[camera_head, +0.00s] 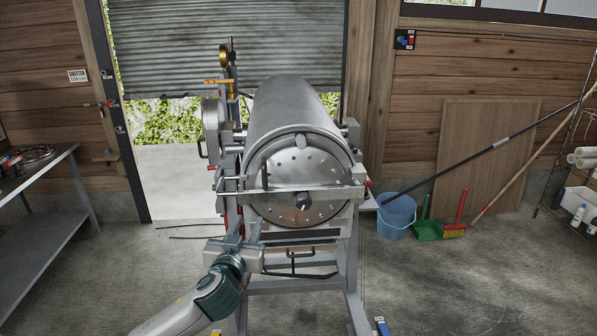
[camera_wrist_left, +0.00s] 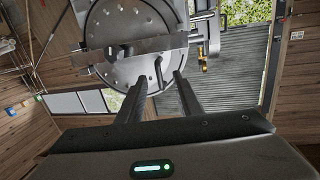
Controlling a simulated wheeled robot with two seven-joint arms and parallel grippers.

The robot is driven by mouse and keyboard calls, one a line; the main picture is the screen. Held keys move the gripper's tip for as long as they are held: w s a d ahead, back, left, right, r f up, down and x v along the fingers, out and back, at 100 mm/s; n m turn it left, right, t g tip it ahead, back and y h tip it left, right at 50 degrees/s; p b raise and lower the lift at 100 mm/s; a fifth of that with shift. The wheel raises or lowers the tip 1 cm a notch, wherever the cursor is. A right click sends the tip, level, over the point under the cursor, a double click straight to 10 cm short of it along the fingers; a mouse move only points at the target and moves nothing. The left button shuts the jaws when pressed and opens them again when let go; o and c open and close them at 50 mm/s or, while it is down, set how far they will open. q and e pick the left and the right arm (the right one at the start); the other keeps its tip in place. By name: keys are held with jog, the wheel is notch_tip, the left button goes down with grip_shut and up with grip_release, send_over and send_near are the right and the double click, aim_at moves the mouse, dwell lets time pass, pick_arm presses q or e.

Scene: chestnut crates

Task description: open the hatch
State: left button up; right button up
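My right gripper is not in view.
The drum sits on a grey metal frame (camera_head: 293,287) with a dark bar handle below. A blue bucket (camera_head: 396,218), a green dustpan (camera_head: 426,230) and brooms stand at right. A metal table (camera_head: 36,222) is at left. A half-raised shutter (camera_head: 180,48) is behind.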

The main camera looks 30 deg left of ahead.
aim_at(264, 178)
pick_arm(q)
jog(key=shift+t, duration=0.4)
jog(key=r, duration=0.4)
jog(key=shift+w+d+r, duration=0.2)
jog(key=shift+w+d, duration=0.05)
jog(key=shift+d, duration=0.1)
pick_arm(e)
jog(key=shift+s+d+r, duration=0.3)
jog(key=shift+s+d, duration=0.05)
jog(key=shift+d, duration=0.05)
pick_arm(q)
jog(key=shift+w, duration=0.1)
